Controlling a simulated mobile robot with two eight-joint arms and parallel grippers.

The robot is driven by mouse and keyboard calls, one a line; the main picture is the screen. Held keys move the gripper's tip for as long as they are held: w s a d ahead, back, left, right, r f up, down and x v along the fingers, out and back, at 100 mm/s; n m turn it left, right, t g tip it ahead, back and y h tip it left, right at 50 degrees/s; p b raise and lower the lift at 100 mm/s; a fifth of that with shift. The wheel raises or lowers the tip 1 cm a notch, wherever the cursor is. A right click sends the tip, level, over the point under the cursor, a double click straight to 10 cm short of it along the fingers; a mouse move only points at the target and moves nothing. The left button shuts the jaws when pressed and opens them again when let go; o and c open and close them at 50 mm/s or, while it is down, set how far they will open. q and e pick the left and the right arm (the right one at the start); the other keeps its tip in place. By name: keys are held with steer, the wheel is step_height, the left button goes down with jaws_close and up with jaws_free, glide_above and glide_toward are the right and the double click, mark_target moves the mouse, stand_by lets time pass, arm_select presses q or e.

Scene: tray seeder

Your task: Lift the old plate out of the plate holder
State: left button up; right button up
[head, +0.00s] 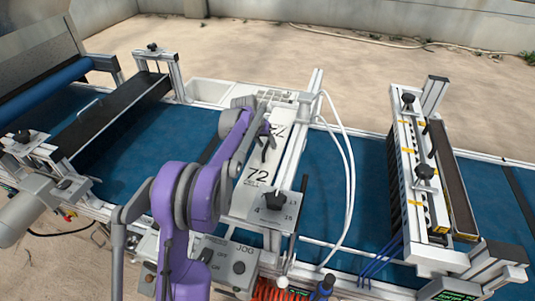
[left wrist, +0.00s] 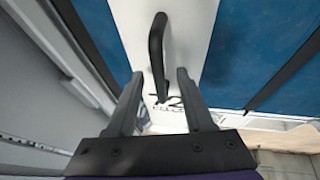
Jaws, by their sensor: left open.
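The old plate (head: 260,166) is a long white plate marked "72", lying in the plate holder (head: 286,180) across the blue belt. A black handle (left wrist: 156,48) rises from the plate and shows large in the left wrist view, where the white plate (left wrist: 192,45) lies behind it. My left gripper (left wrist: 160,76) is open over the plate, with one finger on each side of the handle's line. The handle's near end reaches between the fingertips; I cannot tell whether they touch it. In the head view my purple left arm hides part of the plate and holder. My right gripper is out of view.
A black knob (head: 276,199) stands at the holder's front end. White hoses (head: 345,170) curve down on its right. A control box marked JOG (head: 232,262) is in front. A dibbler-like frame with yellow marks (head: 417,165) stands right; blue belt (head: 365,190) lies between.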

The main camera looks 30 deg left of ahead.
arm_select(q)
steer(key=shift+x, duration=0.75)
steer(key=shift+r, duration=0.1)
jaws_close()
stand_by(0.8)
